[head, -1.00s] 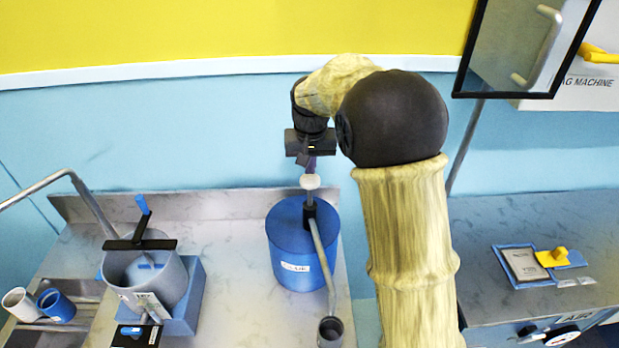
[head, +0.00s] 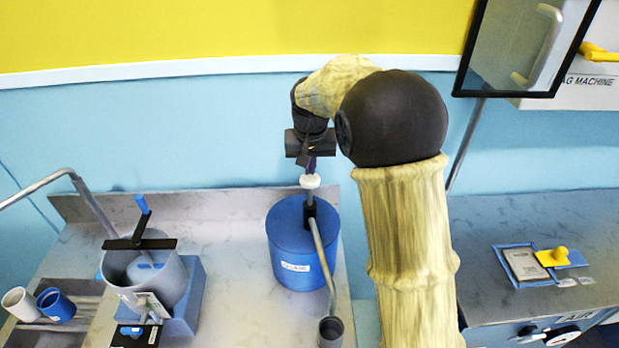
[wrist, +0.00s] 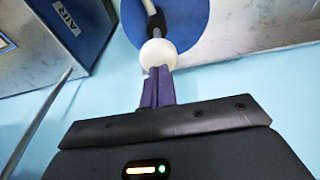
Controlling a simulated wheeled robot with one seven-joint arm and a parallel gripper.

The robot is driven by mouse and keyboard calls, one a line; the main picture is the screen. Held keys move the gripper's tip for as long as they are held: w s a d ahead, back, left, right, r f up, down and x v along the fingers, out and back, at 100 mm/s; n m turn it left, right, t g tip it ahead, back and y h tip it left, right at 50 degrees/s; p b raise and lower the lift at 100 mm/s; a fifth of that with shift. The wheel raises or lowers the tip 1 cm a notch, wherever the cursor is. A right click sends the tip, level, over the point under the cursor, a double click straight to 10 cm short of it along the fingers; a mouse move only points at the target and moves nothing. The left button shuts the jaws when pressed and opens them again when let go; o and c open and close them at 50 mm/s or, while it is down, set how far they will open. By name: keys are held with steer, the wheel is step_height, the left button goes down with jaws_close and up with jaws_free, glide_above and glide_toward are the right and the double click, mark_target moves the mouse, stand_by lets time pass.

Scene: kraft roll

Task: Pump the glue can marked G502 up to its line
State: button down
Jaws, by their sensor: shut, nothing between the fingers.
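A blue can (head: 288,243) with a pump on top stands on the steel counter at the middle. The lettering on its white label (head: 296,267) is too small for me to read surely, and I cannot make out G502 anywhere. The white pump knob (head: 310,181) tops a dark stem, and a grey spout (head: 321,250) slopes down from it to a small grey cup (head: 330,331). My gripper (head: 309,166) is shut and empty, pointing down onto the knob. In the wrist view its purple fingertips (wrist: 158,78) meet the knob (wrist: 158,53) or nearly so; contact is unclear.
Left of the can, a grey pot (head: 168,290) with a black bar and blue handle sits in a blue holder. A white cup (head: 20,303) and a blue cup (head: 56,305) lie far left. Clear counter lies between pot and can.

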mark_target(310, 179)
steer(key=shift+f+b, duration=1.5)
steer(key=shift+f, duration=0.9)
steer(key=shift+w+d+f, duration=0.1)
steer(key=shift+f, duration=0.2)
steer(key=shift+s+f+b, duration=0.2)
steer(key=shift+f+b, duration=0.55)
steer(key=shift+f, duration=0.25)
steer(key=shift+w+r+p, duration=0.1)
steer(key=shift+r+p, duration=3)
steer(key=shift+r, duration=0.8)
